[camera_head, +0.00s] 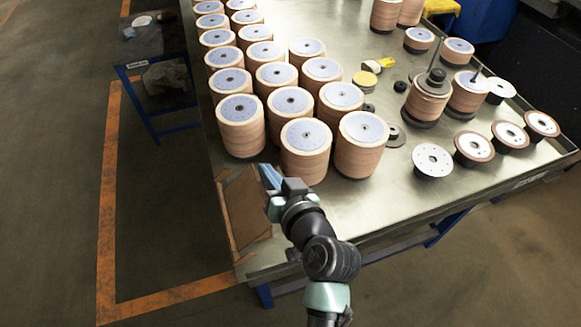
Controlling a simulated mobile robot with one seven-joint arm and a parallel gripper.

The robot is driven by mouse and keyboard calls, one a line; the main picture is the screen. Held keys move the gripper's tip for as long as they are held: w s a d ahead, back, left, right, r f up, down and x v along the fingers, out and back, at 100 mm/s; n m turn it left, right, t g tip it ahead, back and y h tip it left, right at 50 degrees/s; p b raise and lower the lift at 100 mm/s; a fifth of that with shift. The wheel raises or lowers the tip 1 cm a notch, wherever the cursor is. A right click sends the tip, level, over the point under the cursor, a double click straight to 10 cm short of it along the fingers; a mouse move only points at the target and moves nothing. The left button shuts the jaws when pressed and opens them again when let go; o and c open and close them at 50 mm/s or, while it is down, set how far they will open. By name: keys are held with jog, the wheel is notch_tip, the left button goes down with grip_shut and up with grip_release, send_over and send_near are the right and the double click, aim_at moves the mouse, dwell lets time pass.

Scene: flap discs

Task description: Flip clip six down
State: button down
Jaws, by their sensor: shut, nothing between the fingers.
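My gripper (270,178) is at the near left part of the metal table, with its blue fingers shut and empty. It is over or beside the right edge of a brown board (243,218) at the table's near left corner. I cannot tell whether it touches the board. I cannot make out any clip, nor one marked six. My arm comes in from the bottom and may hide part of the table near the gripper.
Stacks of flap discs (305,136) stand in rows just beyond my gripper. Single discs (433,160) lie at the right. A blue-framed side table (140,60) stands at the left. The table's near middle (380,205) is bare.

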jog(key=shift+s+a+f+n+h+b, duration=0.2)
jog(key=shift+a+f+n+h+b, duration=0.15)
jog(key=shift+a+n+h, duration=0.35)
jog(key=shift+n, duration=0.3)
jog(key=shift+s+a+f+n+t+h+b, duration=0.2)
jog(key=shift+a+f+n+h+b, duration=0.25)
jog(key=shift+n, duration=0.25)
jog(key=shift+s+a+f+n+t+h+b, duration=0.1)
jog(key=shift+a+f+n+t+h+b, duration=0.2)
jog(key=shift+n+b, duration=0.35)
jog(key=shift+d, duration=0.1)
jog(key=shift+w+d+f+b, duration=0.25)
jog(key=shift+d+f+b, duration=0.05)
jog(key=shift+d+b, duration=0.25)
